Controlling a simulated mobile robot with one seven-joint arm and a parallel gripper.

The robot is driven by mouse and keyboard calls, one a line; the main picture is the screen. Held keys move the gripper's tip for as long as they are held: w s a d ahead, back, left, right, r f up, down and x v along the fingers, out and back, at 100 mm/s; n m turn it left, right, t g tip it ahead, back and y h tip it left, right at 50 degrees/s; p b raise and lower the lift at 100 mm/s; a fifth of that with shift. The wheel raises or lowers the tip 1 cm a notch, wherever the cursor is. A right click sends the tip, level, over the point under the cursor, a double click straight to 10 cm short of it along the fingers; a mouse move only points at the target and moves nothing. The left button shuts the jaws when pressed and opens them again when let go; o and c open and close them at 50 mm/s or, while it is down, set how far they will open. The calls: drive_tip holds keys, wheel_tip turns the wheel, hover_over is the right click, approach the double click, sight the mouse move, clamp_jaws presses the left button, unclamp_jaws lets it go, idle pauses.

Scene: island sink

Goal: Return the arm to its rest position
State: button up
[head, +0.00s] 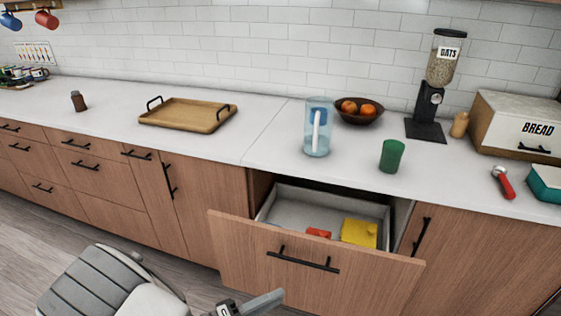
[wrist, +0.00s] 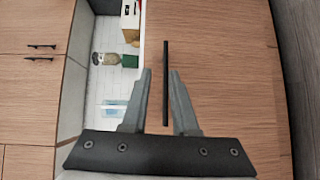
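My gripper (wrist: 161,72) has its two grey fingers spread and nothing held between them. In the wrist view the drawer's black bar handle (wrist: 166,82) shows in the gap between the fingers; how far beyond the fingertips it lies is hard to tell. In the head view my gripper (head: 264,302) is at the bottom edge, below and left of the same handle (head: 303,260), and looks apart from it. The wooden drawer (head: 235,243) is pulled open, with a red item (head: 318,233) and a yellow item (head: 359,233) inside.
The open drawer front juts out from the cabinets before me. On the counter stand a pitcher (head: 317,130), green cup (head: 391,156), fruit bowl (head: 358,117), wooden tray (head: 187,115), oats dispenser (head: 437,90) and bread box (head: 515,127). Floor at lower left (head: 40,250) is clear.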

drive_tip(key=s+d+r+m+g+y+p, duration=0.1)
drive_tip(key=d+r+y, duration=0.4)
drive_tip(key=r, duration=0.5)
drive_tip(key=s+d+r+m+g+y+p, duration=0.1)
drive_tip(key=s+d+r+y, duration=0.3)
drive_tip(key=r, duration=0.7)
drive_tip(key=s+d+r+m+g+y+p, duration=0.1)
drive_tip(key=s+d+r+m+y, duration=0.2)
drive_tip(key=d+r+y, duration=0.3)
wheel_tip(320, 180, up, 5)
drive_tip(key=shift+s+d+f+m+p, duration=0.15)
drive_tip(key=shift+s+d+m+p, duration=0.2)
drive_tip(key=shift+d, duration=0.25)
